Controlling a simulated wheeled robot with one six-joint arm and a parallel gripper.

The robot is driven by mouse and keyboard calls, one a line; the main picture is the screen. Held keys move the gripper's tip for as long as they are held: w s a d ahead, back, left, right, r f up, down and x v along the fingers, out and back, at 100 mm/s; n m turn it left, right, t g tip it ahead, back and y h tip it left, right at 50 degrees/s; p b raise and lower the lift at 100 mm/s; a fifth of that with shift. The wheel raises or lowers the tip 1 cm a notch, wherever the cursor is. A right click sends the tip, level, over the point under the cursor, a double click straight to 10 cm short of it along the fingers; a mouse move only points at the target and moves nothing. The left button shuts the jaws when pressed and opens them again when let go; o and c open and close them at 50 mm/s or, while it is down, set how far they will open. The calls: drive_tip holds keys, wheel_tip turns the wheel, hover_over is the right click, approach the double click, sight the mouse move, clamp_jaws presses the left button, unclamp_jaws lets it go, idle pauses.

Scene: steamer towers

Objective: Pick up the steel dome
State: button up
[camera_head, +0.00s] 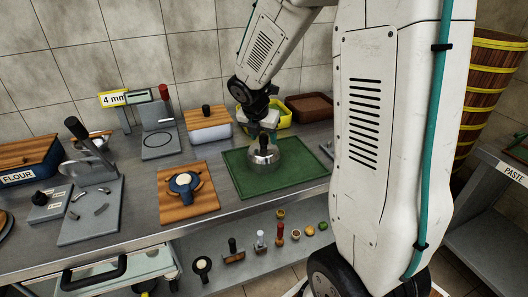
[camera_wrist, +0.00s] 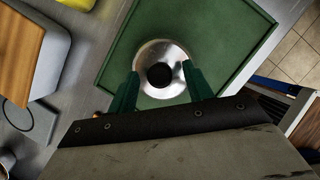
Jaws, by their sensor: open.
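The steel dome (camera_head: 264,156) is a shiny round lid with a black knob on top. It rests on a green tray (camera_head: 243,183) on the steel counter. In the wrist view the dome (camera_wrist: 148,56) lies just ahead of and partly between the two green fingers of my gripper (camera_wrist: 159,88), its black knob near the gap between them. The fingers are apart and hold nothing. In the head view my gripper (camera_head: 262,130) points down right above the dome, and it hides part of the knob. I cannot tell if a finger touches the dome.
Left of the tray are a wooden board (camera_head: 187,205) with a blue-rimmed round piece, a grey scale (camera_head: 160,143) and a white box (camera_head: 208,125). A yellow bin (camera_head: 283,118) and a brown tray (camera_head: 310,106) stand behind. Several small items sit on a lower shelf.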

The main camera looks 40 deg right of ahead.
drive_tip(key=shift+w+d+f, duration=0.15)
drive_tip(key=shift+d+f, duration=0.1)
drive_tip(key=shift+f, duration=0.4)
clamp_jaws()
drive_tip(key=shift+r, duration=0.15)
drive_tip(key=shift+r, duration=0.6)
wheel_tip(320, 180, up, 2)
drive_tip(key=shift+r, duration=0.2)
drive_tip(key=s+a, duration=0.2)
drive_tip(key=a, duration=0.5)
drive_tip(key=s+a+r, duration=0.1)
drive_tip(key=s+a, duration=0.1)
drive_tip(key=a, duration=0.6)
drive_tip(key=shift+s+a, duration=0.15)
drive_tip(key=shift+s, duration=0.25)
